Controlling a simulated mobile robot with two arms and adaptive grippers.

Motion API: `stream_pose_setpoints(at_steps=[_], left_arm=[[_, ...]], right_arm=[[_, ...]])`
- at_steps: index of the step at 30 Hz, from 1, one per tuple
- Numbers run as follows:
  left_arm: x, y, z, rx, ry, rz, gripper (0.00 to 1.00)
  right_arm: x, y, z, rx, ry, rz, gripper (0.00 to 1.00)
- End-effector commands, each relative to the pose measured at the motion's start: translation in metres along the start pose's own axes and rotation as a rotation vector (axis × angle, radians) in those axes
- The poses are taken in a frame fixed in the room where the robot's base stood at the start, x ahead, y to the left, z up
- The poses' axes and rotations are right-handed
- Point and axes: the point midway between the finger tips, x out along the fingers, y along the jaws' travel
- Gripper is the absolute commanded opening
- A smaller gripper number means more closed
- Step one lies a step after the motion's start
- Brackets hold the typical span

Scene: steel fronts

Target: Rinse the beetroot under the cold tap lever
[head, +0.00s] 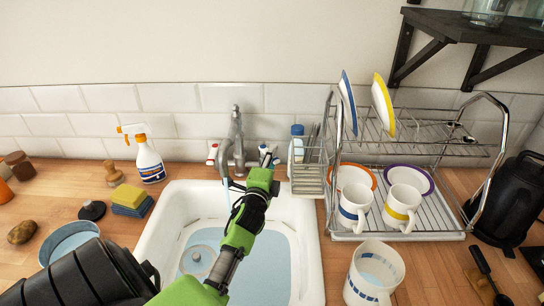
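The tap (236,140) stands behind the white sink (172,207), with a red-marked lever (212,154) on its left. A blue-marked lever (264,149) is on its right. A thin pale blue stream (227,190) seems to fall from the spout. My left gripper (269,163) is at the blue-marked lever, which it partly covers. I cannot tell whether it touches the lever, or whether its fingers are open or shut. I can make out no beetroot; my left arm hides part of the sink. My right gripper is not in view.
Bluish water (262,270) lies in the sink, with a round pale item (198,260) at its left. A dish rack (400,228) with plates and mugs stands close on the right. A spray bottle (149,160), sponges (130,199) and a basin (68,238) are left.

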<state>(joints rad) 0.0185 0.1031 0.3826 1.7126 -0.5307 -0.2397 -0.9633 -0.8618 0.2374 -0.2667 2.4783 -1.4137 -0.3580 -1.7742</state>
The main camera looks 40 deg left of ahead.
Motion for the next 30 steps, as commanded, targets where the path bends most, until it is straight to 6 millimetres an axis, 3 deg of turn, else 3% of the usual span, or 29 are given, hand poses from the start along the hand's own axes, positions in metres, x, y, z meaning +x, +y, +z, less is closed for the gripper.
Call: stream_pose_setpoints(at_steps=[7,10,11,20,30], left_arm=[[0.001,0.0,0.0,0.0,0.0,0.0,0.26],[0.001,0.0,0.0,0.0,0.0,0.001,0.02],[0.001,0.0,0.0,0.0,0.0,0.001,0.0],[0.0,-0.002,0.002,0.005,0.023,0.0,0.0],[-0.006,-0.002,0.011,0.011,0.213,0.0,0.0]], right_arm=[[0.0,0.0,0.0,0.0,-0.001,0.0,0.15],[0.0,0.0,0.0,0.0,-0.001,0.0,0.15],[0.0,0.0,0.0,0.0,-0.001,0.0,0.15],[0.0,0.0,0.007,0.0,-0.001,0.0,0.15],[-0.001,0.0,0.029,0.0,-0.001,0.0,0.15]])
